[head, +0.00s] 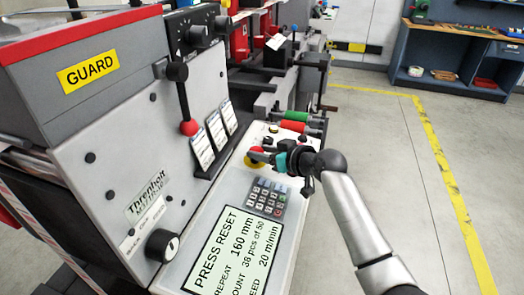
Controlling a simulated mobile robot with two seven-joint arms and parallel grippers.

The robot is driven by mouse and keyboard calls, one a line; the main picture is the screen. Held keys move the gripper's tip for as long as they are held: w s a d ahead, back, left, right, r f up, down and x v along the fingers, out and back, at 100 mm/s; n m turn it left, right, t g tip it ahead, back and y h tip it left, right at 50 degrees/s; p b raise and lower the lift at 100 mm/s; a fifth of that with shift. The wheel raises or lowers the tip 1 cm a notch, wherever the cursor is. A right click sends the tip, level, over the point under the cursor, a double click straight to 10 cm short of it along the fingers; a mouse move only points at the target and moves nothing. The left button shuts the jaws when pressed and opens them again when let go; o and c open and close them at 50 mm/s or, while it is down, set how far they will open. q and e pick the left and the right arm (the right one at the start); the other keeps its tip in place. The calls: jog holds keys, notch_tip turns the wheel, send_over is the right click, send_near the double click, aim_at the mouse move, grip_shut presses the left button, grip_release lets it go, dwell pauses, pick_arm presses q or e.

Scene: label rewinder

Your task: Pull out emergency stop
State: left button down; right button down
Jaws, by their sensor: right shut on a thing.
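The emergency stop (253,157) is a red button on a yellow base, set on the machine's slanted control panel (226,200) above the keypad. My right gripper (262,156) comes in from the right and is shut on the red button. The gripper partly covers the button, so I cannot tell how far out the button stands. The display (236,255) reads "PRESS RESET". My left gripper is not in view.
A keypad (266,197) lies just below the gripper. A red-knobbed lever (189,127) stands to the left. Open floor and a blue shelf (448,85) lie right.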

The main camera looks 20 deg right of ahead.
jog(key=shift+d+r, duration=0.1)
jog(key=shift+r, duration=0.35)
jog(key=shift+c, duration=1.7)
grip_release()
jog(key=shift+f, duration=0.1)
jog(key=shift+s, duration=0.1)
jog(key=p+v, duration=0.2)
jog(key=v, duration=1.3)
jog(key=shift+s+d, duration=0.1)
jog(key=shift+s, duration=0.05)
